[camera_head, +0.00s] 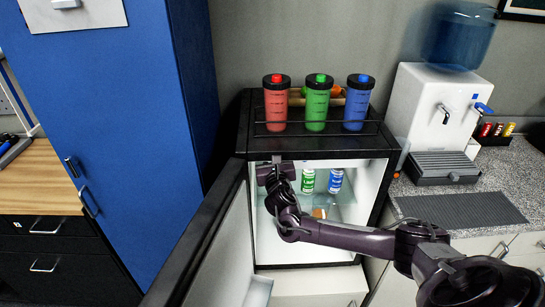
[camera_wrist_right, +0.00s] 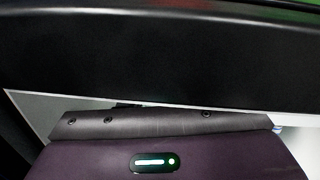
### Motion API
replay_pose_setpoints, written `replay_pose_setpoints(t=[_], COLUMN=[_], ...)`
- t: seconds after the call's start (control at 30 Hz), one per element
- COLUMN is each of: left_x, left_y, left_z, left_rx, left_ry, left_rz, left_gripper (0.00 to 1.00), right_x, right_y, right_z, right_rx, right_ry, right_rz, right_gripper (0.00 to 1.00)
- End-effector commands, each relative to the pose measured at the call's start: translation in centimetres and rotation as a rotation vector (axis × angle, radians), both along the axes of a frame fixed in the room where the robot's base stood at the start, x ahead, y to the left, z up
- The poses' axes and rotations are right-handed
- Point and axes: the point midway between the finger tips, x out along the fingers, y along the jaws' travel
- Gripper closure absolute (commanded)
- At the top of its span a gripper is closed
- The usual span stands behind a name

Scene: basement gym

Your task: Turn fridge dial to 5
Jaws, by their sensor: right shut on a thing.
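The small black fridge (camera_head: 322,143) stands open, its door (camera_head: 215,255) swung out to the left. My right gripper (camera_head: 270,172) reaches into the upper left of the white interior, just under the top frame. It is shut on what appears to be the fridge dial, which is almost entirely covered by the gripper. A small grey piece (camera_head: 277,159) shows just above the gripper. The dial's numbers cannot be read. In the right wrist view the dark gripper body (camera_wrist_right: 165,125) lies under the fridge's black top edge (camera_wrist_right: 150,60); the fingertips are hidden. My left gripper is not in view.
A green-white can (camera_head: 308,181) and a blue-white can (camera_head: 335,181) stand on the fridge shelf. Red (camera_head: 276,105), green (camera_head: 317,105) and blue (camera_head: 357,105) shaker bottles stand on top. A blue cabinet (camera_head: 110,90) is left; a water dispenser (camera_head: 425,105) is on the right counter.

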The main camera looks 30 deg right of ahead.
Motion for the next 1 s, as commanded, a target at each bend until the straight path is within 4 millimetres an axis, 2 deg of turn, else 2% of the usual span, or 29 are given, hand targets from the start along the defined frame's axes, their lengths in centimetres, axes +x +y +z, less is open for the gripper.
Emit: replay_pose_setpoints(t=[0.13,0.4,0.67,0.7,0.83,1.0], left_x=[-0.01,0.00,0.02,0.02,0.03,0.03], left_y=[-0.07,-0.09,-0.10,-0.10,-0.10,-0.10], left_z=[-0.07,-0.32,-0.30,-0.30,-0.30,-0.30], left_rx=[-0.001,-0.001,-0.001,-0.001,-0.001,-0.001], left_ry=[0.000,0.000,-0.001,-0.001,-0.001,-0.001], left_rz=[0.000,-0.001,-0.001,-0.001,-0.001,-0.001], left_gripper=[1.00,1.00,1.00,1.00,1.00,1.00], right_x=[-0.01,0.00,0.00,0.00,0.00,0.00], right_y=[0.03,-0.03,-0.03,-0.04,-0.04,-0.04], right_z=[-0.07,-0.07,0.01,0.02,0.02,-0.01], right_rx=[0.023,0.209,0.212,0.212,0.211,0.212], right_ry=[-0.013,-0.128,-0.132,-0.132,-0.131,-0.130], right_rz=[0.000,0.000,0.000,0.000,0.000,0.000], right_gripper=[0.93,0.93,0.93,0.67,0.49,0.49])
